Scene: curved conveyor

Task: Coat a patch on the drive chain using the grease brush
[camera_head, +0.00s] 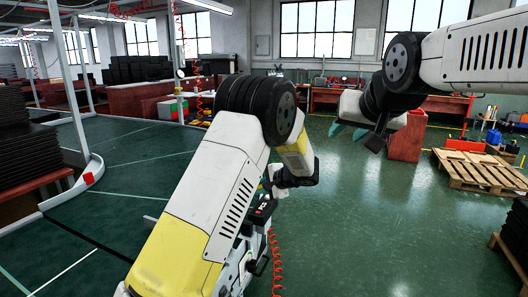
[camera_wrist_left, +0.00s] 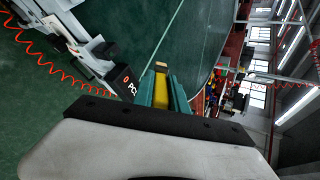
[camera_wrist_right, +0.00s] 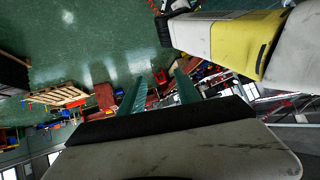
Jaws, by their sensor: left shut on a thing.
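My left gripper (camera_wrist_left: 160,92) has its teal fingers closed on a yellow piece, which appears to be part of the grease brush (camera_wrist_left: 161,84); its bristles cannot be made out. My right gripper (camera_head: 347,131) is held out at the upper right in the head view. In the right wrist view its teal fingers (camera_wrist_right: 160,92) stand apart with nothing between them. The curved conveyor (camera_head: 125,150) fills the left of the head view. I cannot make out the drive chain.
A wooden pallet (camera_head: 483,172) lies on the floor at the right, with a red bin (camera_head: 407,140) nearby. Stacked black trays (camera_head: 30,130) stand at the far left. Red-sided benches (camera_head: 130,95) line the back. The green floor (camera_head: 370,220) right of my left arm is clear.

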